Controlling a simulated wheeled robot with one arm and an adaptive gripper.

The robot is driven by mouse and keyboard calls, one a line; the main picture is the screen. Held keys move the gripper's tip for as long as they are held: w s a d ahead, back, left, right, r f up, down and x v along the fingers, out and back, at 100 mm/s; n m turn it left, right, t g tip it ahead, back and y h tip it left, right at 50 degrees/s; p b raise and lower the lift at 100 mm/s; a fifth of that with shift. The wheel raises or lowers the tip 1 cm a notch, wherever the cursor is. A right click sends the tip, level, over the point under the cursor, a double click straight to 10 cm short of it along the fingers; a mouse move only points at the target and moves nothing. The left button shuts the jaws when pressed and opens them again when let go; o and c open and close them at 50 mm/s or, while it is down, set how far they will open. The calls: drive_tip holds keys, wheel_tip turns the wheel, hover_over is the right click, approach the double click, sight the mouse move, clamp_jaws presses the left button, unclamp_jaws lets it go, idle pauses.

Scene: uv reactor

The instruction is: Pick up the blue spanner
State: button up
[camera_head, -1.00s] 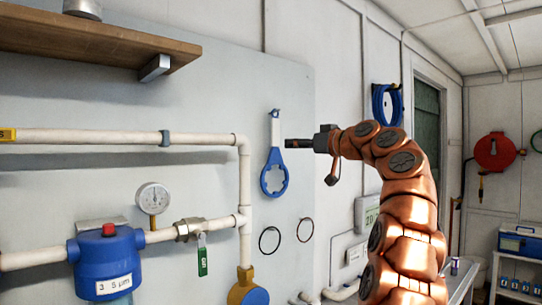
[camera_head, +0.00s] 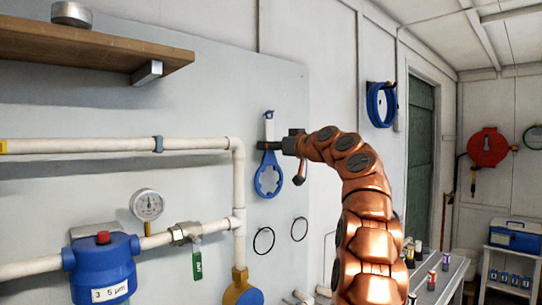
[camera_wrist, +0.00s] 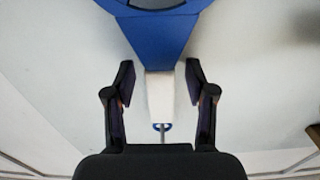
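The blue spanner (camera_head: 268,180) hangs upright on the grey wall panel, with its ring-shaped blue head low and its white handle end (camera_head: 269,128) at the top. In the wrist view, part of the blue head (camera_wrist: 160,35) shows at the top and the white handle (camera_wrist: 160,98) runs down the middle. A small hook (camera_wrist: 161,127) shows at the handle's end. My gripper (camera_head: 268,146) is at the spanner's neck. In the wrist view, its two fingers (camera_wrist: 160,78) are open, one on each side of the handle, with a visible gap on both sides.
White pipes (camera_head: 195,144) and a blue filter housing (camera_head: 102,265) with a gauge (camera_head: 147,205) are to the left. A wooden shelf (camera_head: 90,45) juts out at upper left. A coiled blue hose (camera_head: 381,104) hangs further right.

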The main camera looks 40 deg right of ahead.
clamp_jaws()
drive_tip(key=shift+r, duration=0.3)
idle(0.5)
